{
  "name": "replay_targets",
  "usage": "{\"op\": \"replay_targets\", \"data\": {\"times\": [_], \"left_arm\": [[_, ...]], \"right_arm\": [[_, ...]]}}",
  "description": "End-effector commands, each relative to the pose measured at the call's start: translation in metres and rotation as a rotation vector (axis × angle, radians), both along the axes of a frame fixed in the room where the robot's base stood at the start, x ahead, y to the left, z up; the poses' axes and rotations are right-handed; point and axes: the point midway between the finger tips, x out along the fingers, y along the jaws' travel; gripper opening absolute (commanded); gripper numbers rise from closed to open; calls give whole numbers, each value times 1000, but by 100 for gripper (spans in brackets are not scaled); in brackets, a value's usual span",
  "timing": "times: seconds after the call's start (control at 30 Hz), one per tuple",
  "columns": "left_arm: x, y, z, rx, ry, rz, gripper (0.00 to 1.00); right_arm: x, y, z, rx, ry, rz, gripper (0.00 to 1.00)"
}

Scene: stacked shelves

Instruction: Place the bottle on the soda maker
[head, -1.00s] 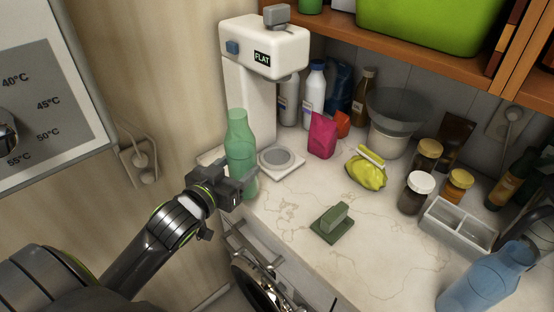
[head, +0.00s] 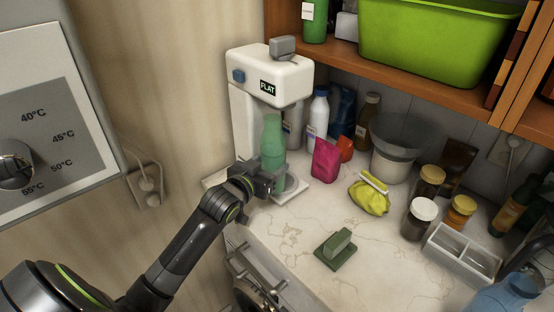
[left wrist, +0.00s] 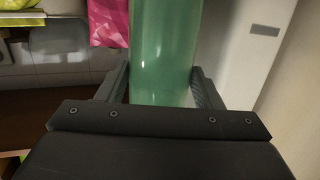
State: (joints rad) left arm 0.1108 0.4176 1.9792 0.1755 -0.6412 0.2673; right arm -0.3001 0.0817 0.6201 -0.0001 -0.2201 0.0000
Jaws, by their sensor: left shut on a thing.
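The white soda maker (head: 243,110), marked FLAT, stands at the back left of the counter. My left gripper (head: 264,182) is shut on a green translucent bottle (head: 273,143) and holds it upright. The bottle is under the soda maker's head, over its base plate (head: 295,188). I cannot tell whether the bottle's bottom touches the plate. In the left wrist view the bottle (left wrist: 165,50) stands between the two fingers (left wrist: 160,88), with the soda maker's white body (left wrist: 240,45) to its right. My right gripper is not in view.
On the counter (head: 290,240) are a pink pouch (head: 325,160), a yellow bag (head: 370,195), a green sponge block (head: 336,249), brown jars and a divided tray (head: 462,254). A blue bottle (head: 503,294) is at lower right. A shelf hangs above. The front middle of the counter is fairly clear.

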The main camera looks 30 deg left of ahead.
Motion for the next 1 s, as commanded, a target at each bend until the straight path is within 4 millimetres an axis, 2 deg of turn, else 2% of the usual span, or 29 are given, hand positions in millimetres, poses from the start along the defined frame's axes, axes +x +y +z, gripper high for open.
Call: {"op": "replay_targets", "data": {"times": [0.13,0.37,0.5,0.9,0.93,1.0], "left_arm": [[11,-1,3,0,-4,-1,22],[45,-2,3,0,-4,-1,22],[42,-2,-12,0,-2,-1,22],[41,-2,-18,1,-4,-1,22],[41,-2,-18,0,0,0,64],[41,-2,-18,0,1,1,73]], "right_arm": [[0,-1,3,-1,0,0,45],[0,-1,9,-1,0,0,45],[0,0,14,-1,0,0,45],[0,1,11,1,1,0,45],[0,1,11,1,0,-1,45],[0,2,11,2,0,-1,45]]}}
